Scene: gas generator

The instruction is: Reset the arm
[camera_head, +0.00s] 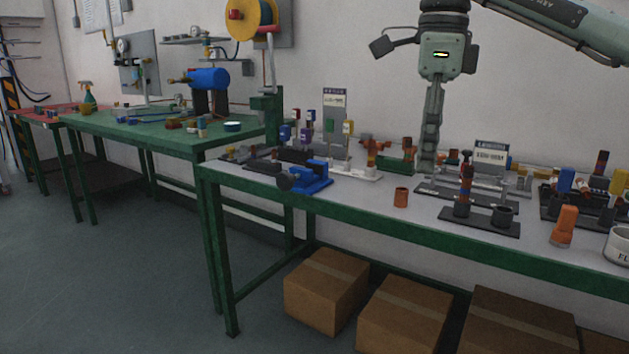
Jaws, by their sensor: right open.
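My right arm (560,22) comes in from the upper right, in front of the wall. Its right gripper (428,160) points straight down over the rear of the grey worktable (370,212). It is open and nothing shows held in it. The fingers are seen almost edge-on, so the gap between them is hidden. The fingertips appear near the fixtures at the back of the table; I cannot tell whether they touch anything. My left gripper is not in view.
Near the gripper stand a labelled fixture (490,160), orange-brown fittings (371,150) and a brown cup (401,197). A blue vise (312,178) sits left, an orange part (565,226) right. Cardboard boxes (327,288) lie below. A green table (160,128) stands left; the floor (110,270) before it is clear.

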